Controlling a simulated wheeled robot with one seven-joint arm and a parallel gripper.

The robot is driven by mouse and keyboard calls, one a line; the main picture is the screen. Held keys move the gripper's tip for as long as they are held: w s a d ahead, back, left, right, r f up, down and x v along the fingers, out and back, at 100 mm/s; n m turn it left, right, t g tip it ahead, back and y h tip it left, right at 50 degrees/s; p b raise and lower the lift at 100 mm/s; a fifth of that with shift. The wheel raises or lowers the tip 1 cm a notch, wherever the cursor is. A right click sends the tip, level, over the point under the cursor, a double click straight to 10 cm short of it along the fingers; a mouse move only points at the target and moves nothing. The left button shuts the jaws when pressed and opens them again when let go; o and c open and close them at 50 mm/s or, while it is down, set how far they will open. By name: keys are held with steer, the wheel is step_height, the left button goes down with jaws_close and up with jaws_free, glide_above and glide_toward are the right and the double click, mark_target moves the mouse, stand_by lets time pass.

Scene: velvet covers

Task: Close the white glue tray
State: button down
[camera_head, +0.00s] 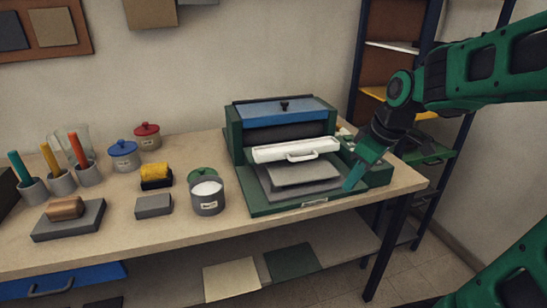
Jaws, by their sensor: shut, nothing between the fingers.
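The white glue tray (268,154) juts out of the front of a green machine (236,139), below its dark roller. A pale handle (302,157) sits on the tray's front. My gripper (350,183) is shut and empty. It points down at the right front of the machine, to the right of the tray and lower in the picture. It appears apart from the tray; whether it touches the machine's base I cannot tell.
A grey plate (305,174) lies on the machine's bed below the tray. A grey pot (208,195) with white contents stands left of the machine. A sponge (155,171), lidded jars (124,155) and tool cups (62,182) stand farther left. The table's front edge is close.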

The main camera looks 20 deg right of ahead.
steer(key=w+a+r+n+t+y, duration=0.1)
steer(key=w+a+r+n+y, duration=0.1)
steer(key=w+a+n, duration=0.35)
steer(key=w+a+r+n+t+y, duration=0.1)
steer(key=w+a+r+n, duration=0.3)
steer(key=w, duration=0.3)
steer(key=shift+n, duration=0.65)
steer(key=x, duration=1)
steer(key=shift+w+d+f, duration=0.15)
steer(key=shift+w+f, duration=0.05)
steer(key=shift+f, duration=0.2)
steer(key=shift+w, duration=2.1)
